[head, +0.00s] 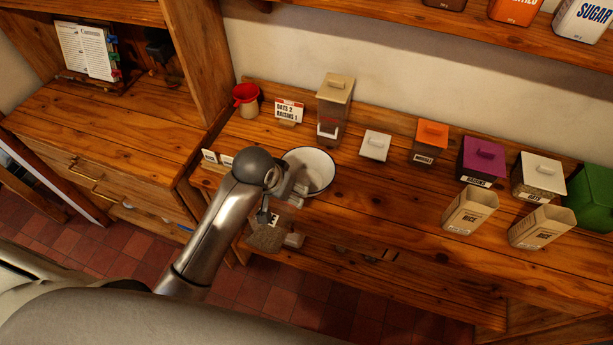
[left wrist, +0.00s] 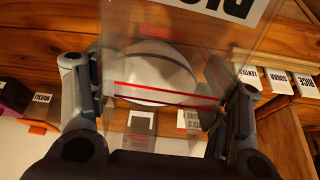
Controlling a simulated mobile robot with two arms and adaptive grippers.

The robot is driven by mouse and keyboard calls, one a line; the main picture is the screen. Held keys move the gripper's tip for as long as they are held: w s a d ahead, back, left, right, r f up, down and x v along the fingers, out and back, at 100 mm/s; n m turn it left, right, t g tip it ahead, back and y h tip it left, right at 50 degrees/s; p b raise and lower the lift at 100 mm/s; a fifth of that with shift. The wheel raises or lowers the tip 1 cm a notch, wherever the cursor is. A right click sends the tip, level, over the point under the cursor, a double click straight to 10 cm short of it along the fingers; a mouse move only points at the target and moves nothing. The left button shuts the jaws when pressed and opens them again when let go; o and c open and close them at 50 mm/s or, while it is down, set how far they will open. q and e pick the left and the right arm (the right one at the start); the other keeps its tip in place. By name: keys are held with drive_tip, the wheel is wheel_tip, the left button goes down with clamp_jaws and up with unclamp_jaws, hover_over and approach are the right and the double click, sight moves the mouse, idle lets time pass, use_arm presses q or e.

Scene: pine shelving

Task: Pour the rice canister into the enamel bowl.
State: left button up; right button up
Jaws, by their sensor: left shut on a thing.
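My left gripper (head: 285,190) is shut on a clear-walled canister with a red line. In the left wrist view, the canister (left wrist: 180,60) fills the space between the fingers (left wrist: 160,88), with an upside-down RICE label at the top. The white enamel bowl (head: 312,166) with a dark rim stands on the counter just beyond the gripper, partly covered by it. The bowl also shows through the canister (left wrist: 155,75). My right gripper is not in view.
Lidded canisters, including orange (head: 431,139) and purple (head: 482,160), and two beige boxes (head: 469,210) (head: 540,226) stand right. Counter between is mostly clear.

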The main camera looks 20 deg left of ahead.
use_arm(q)
drive_tip(key=shift+r, duration=0.1)
drive_tip(key=shift+w+d+r+g, duration=0.1)
drive_tip(key=shift+w+r+g, duration=0.2)
drive_tip(key=shift+w+g, duration=0.35)
drive_tip(key=shift+s+r, duration=0.1)
drive_tip(key=shift+w+r+g, duration=0.25)
drive_tip(key=shift+g, duration=0.2)
drive_tip(key=shift+w+g, duration=0.2)
drive_tip(key=shift+g, duration=0.1)
drive_tip(key=shift+s+r, duration=0.1)
